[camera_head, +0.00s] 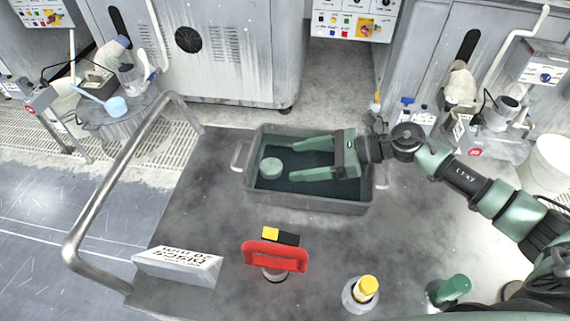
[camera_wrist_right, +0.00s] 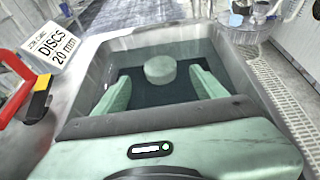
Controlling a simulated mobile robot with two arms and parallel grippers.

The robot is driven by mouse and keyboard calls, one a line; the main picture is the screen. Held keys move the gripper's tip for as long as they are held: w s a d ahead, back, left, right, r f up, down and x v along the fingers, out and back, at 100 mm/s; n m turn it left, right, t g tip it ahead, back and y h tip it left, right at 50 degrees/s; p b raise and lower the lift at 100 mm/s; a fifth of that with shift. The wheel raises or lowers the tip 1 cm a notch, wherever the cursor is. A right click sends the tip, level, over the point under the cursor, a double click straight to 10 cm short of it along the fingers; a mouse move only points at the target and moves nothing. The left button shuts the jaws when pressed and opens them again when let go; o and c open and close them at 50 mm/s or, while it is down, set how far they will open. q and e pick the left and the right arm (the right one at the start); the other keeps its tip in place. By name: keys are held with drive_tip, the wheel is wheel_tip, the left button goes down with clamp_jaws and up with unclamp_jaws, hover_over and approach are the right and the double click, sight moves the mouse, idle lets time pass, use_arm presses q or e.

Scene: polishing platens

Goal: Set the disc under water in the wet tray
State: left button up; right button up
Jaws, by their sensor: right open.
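The pale green disc (camera_head: 271,168) lies in the left part of the grey wet tray (camera_head: 310,205), over its dark bottom. In the right wrist view the disc (camera_wrist_right: 160,70) sits ahead of and between the fingertips, apart from both. I cannot tell the water's surface for sure. My right gripper (camera_head: 292,160) reaches into the tray from the right with its fingers open and empty; its fingers also show in the right wrist view (camera_wrist_right: 160,85). My left gripper is not in view.
The tray stands on a grey cart top (camera_head: 200,215) with a metal handle (camera_head: 120,180). In front are a red-handled tool (camera_head: 276,257), a white disc sign (camera_head: 178,267), a yellow-capped bottle (camera_head: 362,293) and a green item (camera_head: 450,290). The cart top left of the tray is clear.

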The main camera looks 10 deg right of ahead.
drive_tip(key=b+v, duration=0.1)
drive_tip(key=v, duration=0.3)
drive_tip(key=shift+s+d, duration=0.15)
drive_tip(key=shift+d, duration=0.2)
drive_tip(key=shift+s+d+r, duration=0.2)
drive_tip(key=shift+d+r, duration=0.25)
drive_tip(key=shift+d, duration=0.05)
